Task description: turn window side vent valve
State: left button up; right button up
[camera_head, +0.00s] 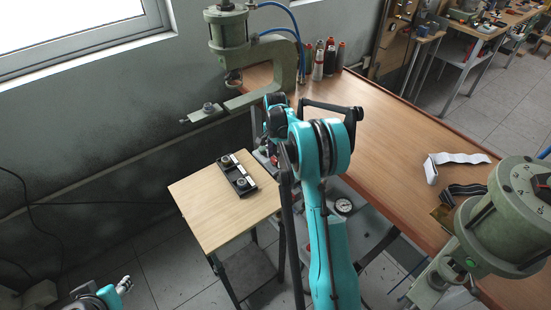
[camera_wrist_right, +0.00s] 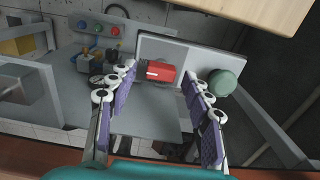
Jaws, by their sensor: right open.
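In the right wrist view, a red cylindrical part (camera_wrist_right: 160,71) lies between the fingertips of my right gripper (camera_wrist_right: 160,76), beyond them against a light grey panel. I cannot tell if this red part is the vent valve. The two purple-padded fingers are apart and nothing is held. In the head view, my right arm reaches to the space beside the window side press (camera_head: 229,28) and hides most of that gripper. My left gripper (camera_head: 124,285) shows only partly at the lower left, away from everything; its opening is unclear.
A small wooden table (camera_head: 205,212) with a black fixture (camera_head: 238,176) stands left of my right arm. The long bench (camera_head: 385,140) runs to the right, with a second green press (camera_head: 515,220). A green round knob (camera_wrist_right: 222,83) and coloured buttons (camera_wrist_right: 97,28) flank the red part.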

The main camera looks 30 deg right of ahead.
grip_shut()
